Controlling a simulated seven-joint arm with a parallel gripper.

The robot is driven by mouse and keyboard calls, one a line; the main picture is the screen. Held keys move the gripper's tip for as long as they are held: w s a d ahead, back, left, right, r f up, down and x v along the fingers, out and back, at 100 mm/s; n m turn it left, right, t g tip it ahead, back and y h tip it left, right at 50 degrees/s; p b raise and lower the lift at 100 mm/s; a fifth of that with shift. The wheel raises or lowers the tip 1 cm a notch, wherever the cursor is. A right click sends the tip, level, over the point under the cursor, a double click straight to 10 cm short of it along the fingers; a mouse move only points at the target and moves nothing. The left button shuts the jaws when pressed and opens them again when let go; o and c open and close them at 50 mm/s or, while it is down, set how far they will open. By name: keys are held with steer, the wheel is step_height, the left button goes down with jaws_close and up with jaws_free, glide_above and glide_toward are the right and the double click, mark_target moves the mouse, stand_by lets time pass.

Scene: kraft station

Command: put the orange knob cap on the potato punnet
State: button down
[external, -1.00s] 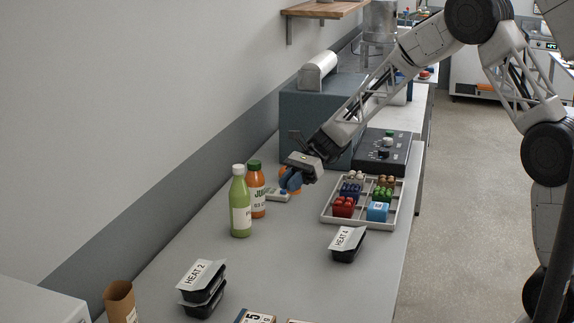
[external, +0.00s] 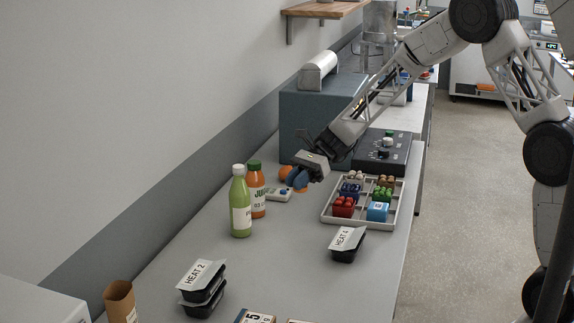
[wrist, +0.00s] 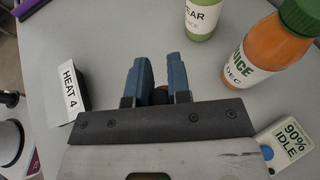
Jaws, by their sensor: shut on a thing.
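My gripper (external: 298,184) has blue fingers and hangs low over the counter, left of the divided tray. It is shut on a small orange thing, apparently the orange knob cap (external: 301,190), mostly hidden by the fingers. In the wrist view, a dark brownish bit (wrist: 159,97) shows between the fingers. The grey tray (external: 326,215) holds several small punnets. A brown-topped punnet (external: 386,181) at the back right may be the potato punnet; a paler one (external: 356,176) is beside it at the back left. The contents are too small to tell for certain.
Another orange thing (external: 285,172) sits behind the fingers. A white device (external: 278,195), a green bottle (external: 240,205) and an orange bottle (external: 257,190) stand left. A HEAT 4 container (external: 346,245) lies in front of the tray; a black control box (external: 372,158) stands behind it.

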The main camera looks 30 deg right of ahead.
steer(key=s+d+m+t, duration=0.1)
steer(key=d, duration=0.4)
steer(key=s+d+m+t, duration=0.1)
steer(key=d, duration=0.5)
steer(key=s+d+r+m+t, duration=0.1)
steer(key=d, duration=0.5)
steer(key=shift+d+t+y, duration=0.15)
steer(key=shift+t+y, duration=0.15)
steer(key=shift+y, duration=0.1)
steer(key=s+d+m+t, duration=0.2)
steer(key=s+d, duration=0.2)
steer(key=d, duration=0.4)
steer(key=s+d+m+t, duration=0.2)
steer(key=s+d, duration=0.2)
steer(key=d, duration=0.4)
steer(key=shift+s+d+f+t, duration=0.15)
steer(key=shift+s+t, duration=0.2)
steer(key=shift+t, duration=0.05)
glide_above(382, 178)
steer(key=shift+f, duration=0.75)
steer(key=shift+s+f, duration=0.1)
steer(key=shift+a+f, duration=0.2)
steer(key=shift+f, duration=1.45)
steer(key=shift+f, duration=0.15)
